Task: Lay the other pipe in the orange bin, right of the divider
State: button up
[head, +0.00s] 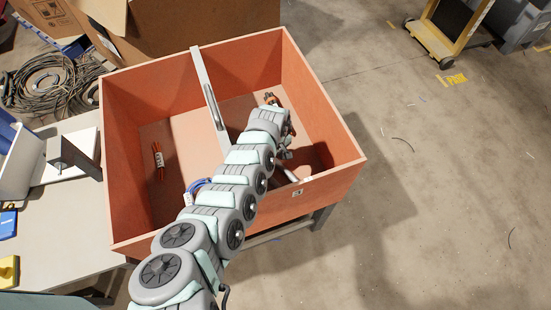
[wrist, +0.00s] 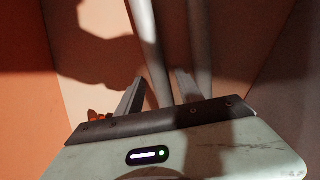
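The orange bin (head: 335,165) has a grey divider (head: 207,85) splitting it into left and right compartments. My gripper (wrist: 160,75) is low inside the right compartment. Its two fingers are apart, and a pale pipe (wrist: 147,40) shows between them with visible gaps on both sides. In the head view a pale pipe (head: 291,173) shows partly at the front of the right compartment, and my arm hides most of the gripper.
Orange scrap (head: 271,99) lies in the right compartment. Bin walls surround the gripper closely. A cardboard box (head: 190,25) stands behind; the floor at right is open.

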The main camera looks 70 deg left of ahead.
aim_at(276, 160)
notch_tip(276, 160, up, 12)
jog(key=p, duration=0.4)
jog(key=shift+r+p, duration=0.2)
jog(key=shift+p, duration=0.15)
dwell(0.6)
